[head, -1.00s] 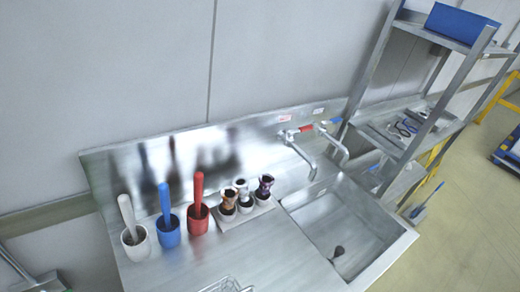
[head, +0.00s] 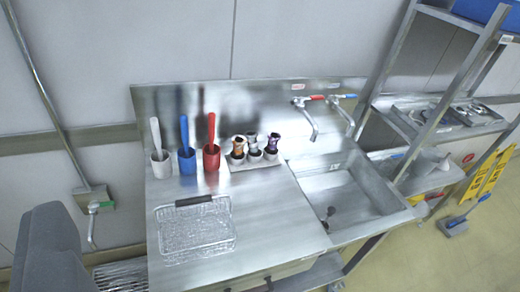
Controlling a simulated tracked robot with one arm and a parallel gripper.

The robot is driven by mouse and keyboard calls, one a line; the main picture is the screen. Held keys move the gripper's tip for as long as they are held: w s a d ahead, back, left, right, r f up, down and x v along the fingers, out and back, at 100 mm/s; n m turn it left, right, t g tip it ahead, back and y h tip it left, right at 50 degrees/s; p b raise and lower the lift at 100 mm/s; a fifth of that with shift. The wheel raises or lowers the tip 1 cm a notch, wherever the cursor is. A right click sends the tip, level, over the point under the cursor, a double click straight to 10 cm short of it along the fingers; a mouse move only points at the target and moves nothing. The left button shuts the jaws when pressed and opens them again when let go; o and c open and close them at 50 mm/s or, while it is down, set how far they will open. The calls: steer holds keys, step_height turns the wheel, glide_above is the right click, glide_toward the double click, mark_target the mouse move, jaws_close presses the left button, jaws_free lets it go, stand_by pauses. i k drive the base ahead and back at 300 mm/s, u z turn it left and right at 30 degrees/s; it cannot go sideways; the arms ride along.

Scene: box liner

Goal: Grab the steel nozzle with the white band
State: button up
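Three nozzles stand upright in a pale holder (head: 240,165) on the steel counter. The left one is a copper-brown nozzle (head: 239,143), the middle one is a steel-grey nozzle (head: 253,141), and the right one is a dark purple nozzle (head: 273,142). They are small, and I cannot make out a white band clearly on any of them. My gripper does not show in this view.
White (head: 161,168), blue (head: 187,163) and red (head: 211,160) cups with pestle-like handles stand left of the nozzles. A wire basket (head: 195,228) sits in front. A sink (head: 350,195) with taps (head: 315,120) lies right. A grey bulky shape (head: 48,250) fills the lower left.

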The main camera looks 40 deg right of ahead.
mark_target(251, 136)
steer(key=z, duration=0.6)
steer(key=i, duration=1.1)
steer(key=z, duration=0.4)
steer(key=k, duration=0.5)
steer(key=z, duration=0.85)
steer(key=k, duration=0.65)
steer(key=u, duration=0.9)
steer(key=i, duration=0.55)
steer(key=u, duration=0.1)
